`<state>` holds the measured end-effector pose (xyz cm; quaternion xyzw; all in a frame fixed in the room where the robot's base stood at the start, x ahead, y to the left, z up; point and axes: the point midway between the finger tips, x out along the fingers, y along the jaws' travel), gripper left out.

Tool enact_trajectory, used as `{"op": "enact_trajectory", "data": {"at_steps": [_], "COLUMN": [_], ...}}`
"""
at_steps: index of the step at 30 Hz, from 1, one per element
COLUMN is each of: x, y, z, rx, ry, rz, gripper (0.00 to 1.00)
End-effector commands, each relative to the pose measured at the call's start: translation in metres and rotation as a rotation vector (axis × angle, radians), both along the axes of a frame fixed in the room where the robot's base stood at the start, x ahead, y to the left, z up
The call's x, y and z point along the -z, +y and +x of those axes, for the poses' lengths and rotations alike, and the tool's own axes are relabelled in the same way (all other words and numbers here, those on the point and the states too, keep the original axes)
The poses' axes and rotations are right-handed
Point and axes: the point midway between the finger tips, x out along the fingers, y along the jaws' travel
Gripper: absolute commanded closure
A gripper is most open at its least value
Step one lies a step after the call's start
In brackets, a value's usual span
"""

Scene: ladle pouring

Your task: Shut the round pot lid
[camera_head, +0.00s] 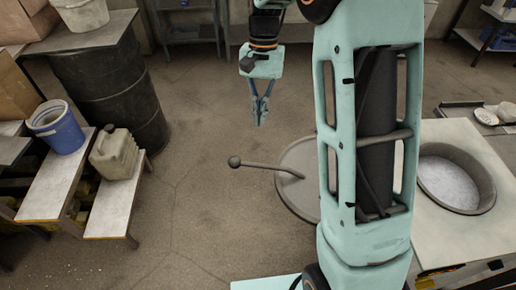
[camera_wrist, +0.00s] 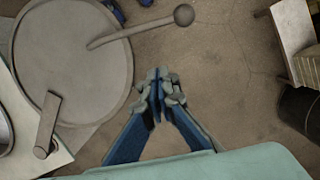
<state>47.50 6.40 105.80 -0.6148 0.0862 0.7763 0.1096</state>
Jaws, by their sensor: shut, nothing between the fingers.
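The round grey pot lid (camera_head: 294,196) lies flat, swung out to the left of the pot, partly hidden by my arm in the head view. A rod handle with a ball knob (camera_head: 234,161) sticks out from it to the left. The wrist view shows the lid (camera_wrist: 70,45) at upper left with its knob (camera_wrist: 183,14) at the top. The round pot (camera_head: 456,180) on the right is uncovered, with pale contents. My gripper (camera_head: 260,120) is shut and empty, apart from the knob, beyond it in the head view. Its fingertips (camera_wrist: 158,75) show in the wrist view.
The pot sits in a pale counter (camera_head: 480,255); a short bracket (camera_wrist: 46,125) lies at the lid's edge. A blue bucket (camera_head: 57,127), a jerrycan (camera_head: 117,153) and a dark barrel (camera_head: 110,90) stand at left. The floor between them and the lid is clear.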

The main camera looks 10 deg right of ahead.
Motion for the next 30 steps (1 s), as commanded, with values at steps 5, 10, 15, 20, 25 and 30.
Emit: {"op": "enact_trajectory", "data": {"at_steps": [5,10,15,20,25,30], "x": [0.038,0.074,0.074,0.077,0.078,0.078], "y": [0.002,0.004,0.011,0.014,0.015,0.015], "z": [-0.01,-0.018,-0.039,-0.05,-0.053,-0.053], "rx": [0.0,-0.002,-0.002,-0.001,-0.001,-0.001], "ry": [0.005,0.006,-0.001,-0.001,-0.002,-0.002], "rz": [0.0,-0.001,-0.002,-0.001,-0.001,-0.001], "gripper": [1.0,1.0,1.0,1.0,1.0,1.0]}}
